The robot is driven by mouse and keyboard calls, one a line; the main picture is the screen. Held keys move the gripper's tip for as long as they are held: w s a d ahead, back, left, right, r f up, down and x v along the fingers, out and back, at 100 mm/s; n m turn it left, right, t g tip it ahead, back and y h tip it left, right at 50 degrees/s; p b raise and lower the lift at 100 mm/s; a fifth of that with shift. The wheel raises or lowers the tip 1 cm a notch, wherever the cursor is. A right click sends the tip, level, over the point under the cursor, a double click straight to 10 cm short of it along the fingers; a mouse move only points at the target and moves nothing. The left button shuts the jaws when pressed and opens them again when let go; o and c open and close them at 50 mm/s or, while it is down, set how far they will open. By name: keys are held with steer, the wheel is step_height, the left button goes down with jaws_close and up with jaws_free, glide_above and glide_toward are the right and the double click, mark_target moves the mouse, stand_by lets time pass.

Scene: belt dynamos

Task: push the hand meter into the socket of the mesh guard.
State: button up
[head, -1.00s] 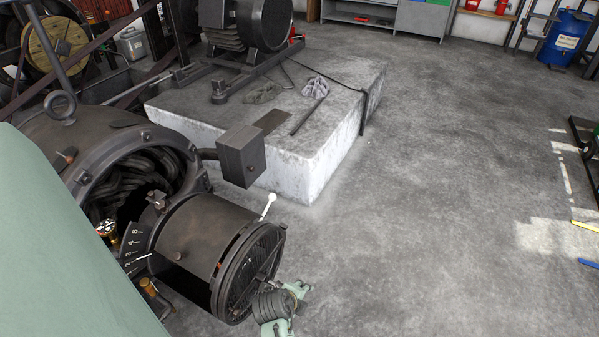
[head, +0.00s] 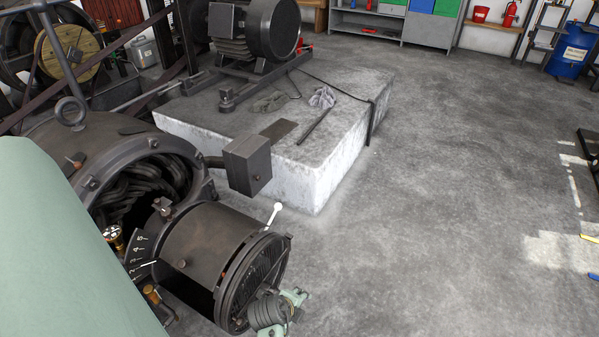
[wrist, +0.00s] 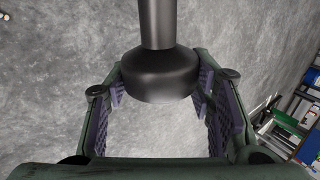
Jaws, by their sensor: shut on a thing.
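The mesh guard (head: 252,277) is the round dark grille on the front end of the brown drum at lower centre in the head view. Its socket cannot be made out. My gripper (head: 279,313), pale green, is in front of the grille's lower right part and overlaps it in the picture. A dark ribbed piece shows between its fingers. In the wrist view my gripper (wrist: 160,100) is shut on the hand meter (wrist: 160,75), a black rounded body with a thick stem running up out of the frame. Whether the meter touches the guard cannot be told.
A grey box (head: 247,165) on an arm and a white-knobbed lever (head: 274,212) stand near the drum. A numbered dial plate (head: 138,255) is at its left. Behind is a concrete plinth (head: 330,165) with a motor (head: 255,30). The floor (head: 440,180) at right is open.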

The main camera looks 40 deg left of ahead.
steer(key=shift+s+a, duration=0.2)
steer(key=shift+a, duration=0.6)
steer(key=o, duration=1.5)
steer(key=shift+c, duration=0.2)
steer(key=v, duration=1.2)
steer(key=shift+a, duration=0.1)
